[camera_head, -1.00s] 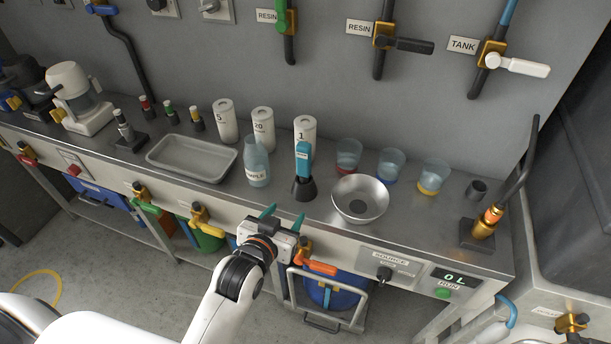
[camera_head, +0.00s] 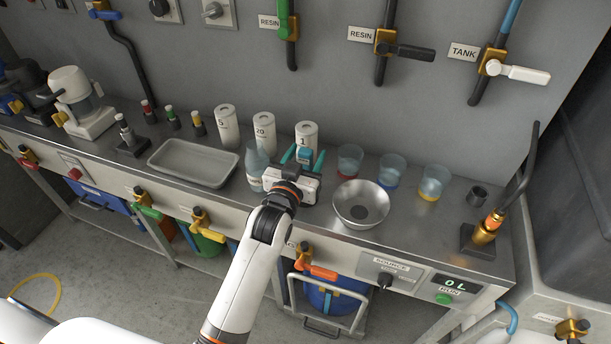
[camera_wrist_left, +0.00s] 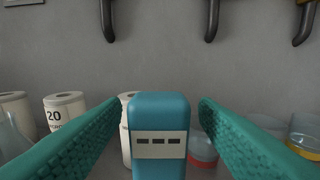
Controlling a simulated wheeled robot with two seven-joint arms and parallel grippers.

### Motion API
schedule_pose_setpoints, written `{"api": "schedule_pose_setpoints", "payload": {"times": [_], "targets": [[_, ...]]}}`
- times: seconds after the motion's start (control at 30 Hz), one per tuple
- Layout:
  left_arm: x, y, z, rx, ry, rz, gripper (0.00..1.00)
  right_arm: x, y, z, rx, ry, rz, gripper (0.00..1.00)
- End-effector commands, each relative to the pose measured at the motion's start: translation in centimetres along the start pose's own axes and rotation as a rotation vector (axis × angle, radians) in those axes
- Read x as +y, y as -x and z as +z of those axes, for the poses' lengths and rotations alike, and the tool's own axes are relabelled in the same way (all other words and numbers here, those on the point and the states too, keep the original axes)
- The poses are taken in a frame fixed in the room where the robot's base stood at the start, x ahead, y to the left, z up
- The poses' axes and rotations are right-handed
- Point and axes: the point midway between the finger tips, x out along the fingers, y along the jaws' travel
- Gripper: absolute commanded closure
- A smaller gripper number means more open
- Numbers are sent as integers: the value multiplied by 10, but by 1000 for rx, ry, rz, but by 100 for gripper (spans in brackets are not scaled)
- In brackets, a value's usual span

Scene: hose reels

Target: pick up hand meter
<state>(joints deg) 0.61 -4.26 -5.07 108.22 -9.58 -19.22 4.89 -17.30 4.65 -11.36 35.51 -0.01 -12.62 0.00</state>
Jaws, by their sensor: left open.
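The hand meter (camera_wrist_left: 159,112) is a blue upright body with a pale display band showing dashes. In the left wrist view it stands centred between the two green fingers of my left gripper (camera_wrist_left: 160,125), with a gap on each side. In the head view the left gripper (camera_head: 303,156) is over the bench at the meter's place, and the gripper body hides most of the meter and its dark stand. The left gripper is open and does not touch the meter visibly. My right gripper is not in view.
White canisters (camera_head: 263,130) stand behind. Beakers (camera_head: 391,170) with coloured bottoms stand right. A grey tray (camera_head: 193,181) lies left.

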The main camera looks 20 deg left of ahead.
Motion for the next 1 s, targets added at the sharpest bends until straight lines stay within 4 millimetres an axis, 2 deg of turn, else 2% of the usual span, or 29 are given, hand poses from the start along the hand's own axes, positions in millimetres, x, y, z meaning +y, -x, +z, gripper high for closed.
{"api": "schedule_pose_setpoints", "payload": {"times": [0.13,0.4,0.47,0.73,1.0], "targets": [[0,-17,1,-1,0,-1,45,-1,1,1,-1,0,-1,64],[0,-20,0,0,-1,0,45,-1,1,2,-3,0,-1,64],[0,-20,0,0,-1,0,54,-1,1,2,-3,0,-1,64],[0,-20,0,0,-1,0,98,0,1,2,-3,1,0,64],[0,-20,1,-1,-1,0,100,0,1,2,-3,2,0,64]]}}
